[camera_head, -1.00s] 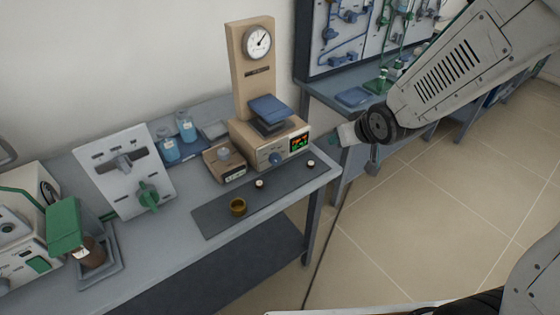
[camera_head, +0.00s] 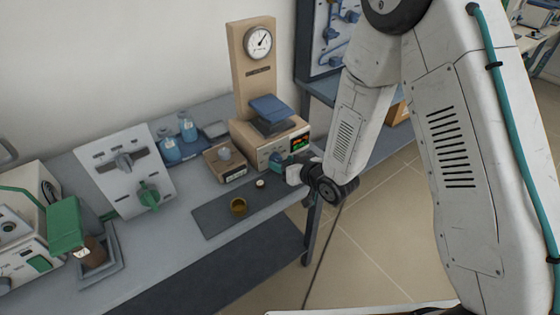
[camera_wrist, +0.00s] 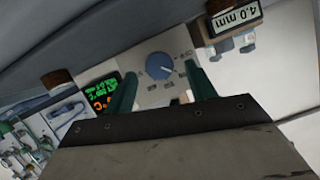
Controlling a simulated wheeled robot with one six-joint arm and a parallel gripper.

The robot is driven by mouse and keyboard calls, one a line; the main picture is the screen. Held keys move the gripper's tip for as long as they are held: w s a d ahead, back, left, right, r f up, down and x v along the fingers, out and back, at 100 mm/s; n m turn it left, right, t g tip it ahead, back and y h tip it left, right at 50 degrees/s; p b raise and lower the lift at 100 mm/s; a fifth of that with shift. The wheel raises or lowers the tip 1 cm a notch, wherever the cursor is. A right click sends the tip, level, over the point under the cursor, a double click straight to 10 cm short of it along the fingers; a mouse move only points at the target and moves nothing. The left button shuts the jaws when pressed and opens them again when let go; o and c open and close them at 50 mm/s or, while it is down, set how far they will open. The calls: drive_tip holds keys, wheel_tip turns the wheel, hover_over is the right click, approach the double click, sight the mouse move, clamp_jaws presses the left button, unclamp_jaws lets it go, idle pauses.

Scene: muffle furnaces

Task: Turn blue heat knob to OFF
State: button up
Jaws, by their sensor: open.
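The blue heat knob (camera_wrist: 159,66) sits on the pale front panel (camera_wrist: 153,92) of a tan device (camera_head: 250,136). Marks ring the knob, too small to read; a light pointer line shows on its right side. My gripper (camera_wrist: 160,80) is open, with one teal finger on each side of the knob in the wrist view. I cannot tell whether the fingers touch it.
A lit display (camera_wrist: 101,92) is beside the knob. A box reading "4.0 mm" (camera_wrist: 234,19) is nearby. On the bench, a dark mat (camera_head: 215,222) holds a brass cup (camera_head: 238,207) and a small white-topped piece (camera_head: 260,183).

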sight(276, 159)
drive_tip(key=shift+x, duration=1.3)
drive_tip(key=c, duration=1)
drive_tip(key=n+t+h, duration=0.1)
drive_tip(key=n+h, duration=0.1)
drive_tip(key=n, duration=0.1)
drive_tip(key=shift+s+a, duration=0.15)
drive_tip(key=shift+n+t+h, duration=0.8)
drive_tip(key=shift+n, duration=0.6)
